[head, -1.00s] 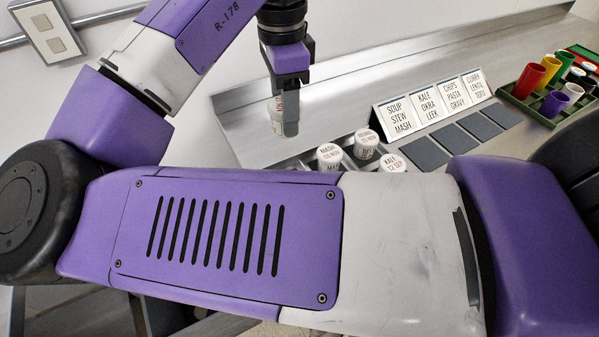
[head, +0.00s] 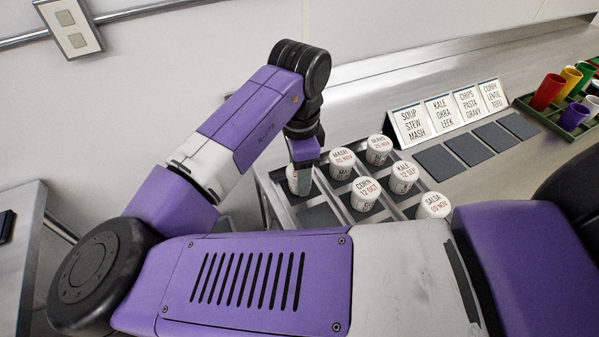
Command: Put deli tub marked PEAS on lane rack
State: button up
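My gripper (head: 304,172) points down at the back left of the lane rack (head: 282,219). It is shut on a white tub (head: 293,180), with one finger along the tub's right side. The tub looks upright and low over or in the left lane; I cannot tell whether it touches the floor of the lane. Its lid is hidden under the gripper and its label cannot be read, so PEAS is not visible. No other visible tub clearly reads PEAS.
White-lidded tubs stand in the rack: MASH (head: 341,164), CORN (head: 365,194), KALE (head: 404,178), SALSA (head: 433,206) and one blurred lid (head: 379,149). Behind are lane sign cards (head: 410,121) and dark pads (head: 440,163). A green crate (head: 545,118) holds coloured cups.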

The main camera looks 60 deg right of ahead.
jog(key=shift+f, duration=0.2)
jog(key=shift+f, duration=0.1)
jog(key=o, duration=1.1)
jog(key=shift+o, duration=0.2)
notch_tip(320, 180, up, 12)
jog(key=shift+r, duration=0.2)
